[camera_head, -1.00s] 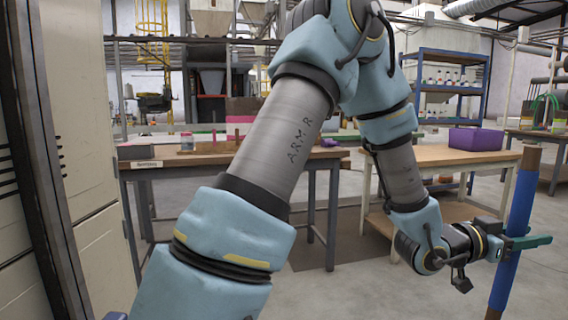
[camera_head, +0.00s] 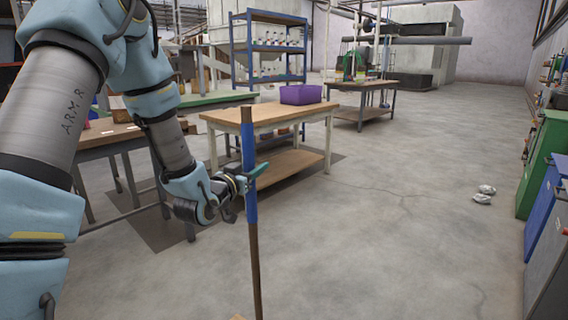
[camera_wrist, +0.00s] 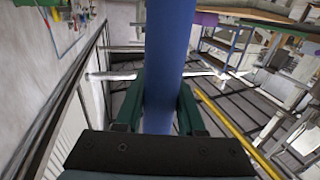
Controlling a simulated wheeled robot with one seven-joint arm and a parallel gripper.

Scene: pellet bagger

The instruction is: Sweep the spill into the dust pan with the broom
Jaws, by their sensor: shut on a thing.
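My gripper (camera_head: 254,173) is shut on the broom's blue grip sleeve (camera_head: 248,190) and holds the broom nearly upright. The broom's wooden handle (camera_head: 254,270) runs down to the bottom edge of the head view. Its lower end is almost all cut off by the frame. In the wrist view the blue sleeve (camera_wrist: 167,70) stands between the two dark green fingers (camera_wrist: 160,115). I see no dust pan, and I cannot make out a spill in these frames.
A wooden table (camera_head: 270,112) with a purple bin (camera_head: 300,95) stands just behind the broom. A crumpled whitish thing (camera_head: 484,194) lies on the floor at the right. Green and blue cabinets (camera_head: 543,165) line the right edge. The grey floor between is wide and clear.

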